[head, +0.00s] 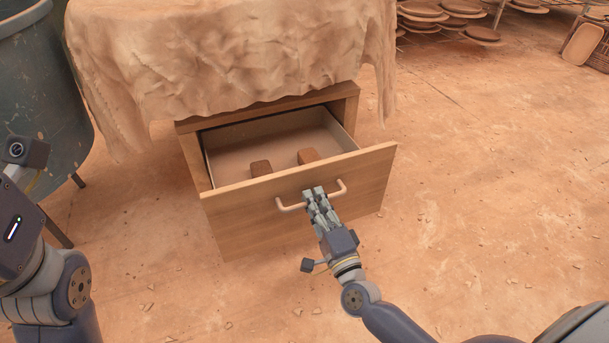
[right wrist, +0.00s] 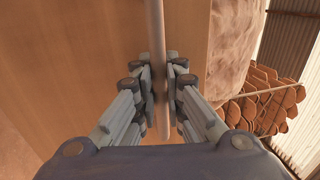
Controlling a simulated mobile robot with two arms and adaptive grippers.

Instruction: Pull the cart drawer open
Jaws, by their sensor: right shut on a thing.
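The cart drawer (head: 250,218) is wooden and stands partly open, pulled out of the cart body (head: 344,104). Its pale bar handle (head: 289,207) is on the front panel. My right gripper (head: 314,193) is shut on the handle near its middle. In the right wrist view the handle (right wrist: 157,40) runs upright between the two fingers (right wrist: 160,85).
A draped beige cloth (head: 230,50) covers the cart top. A dark round tub (head: 45,90) on legs stands at the left. Shelves with flat round pieces (head: 460,8) are at the back right. The dusty floor (head: 490,190) right of the drawer is mostly clear.

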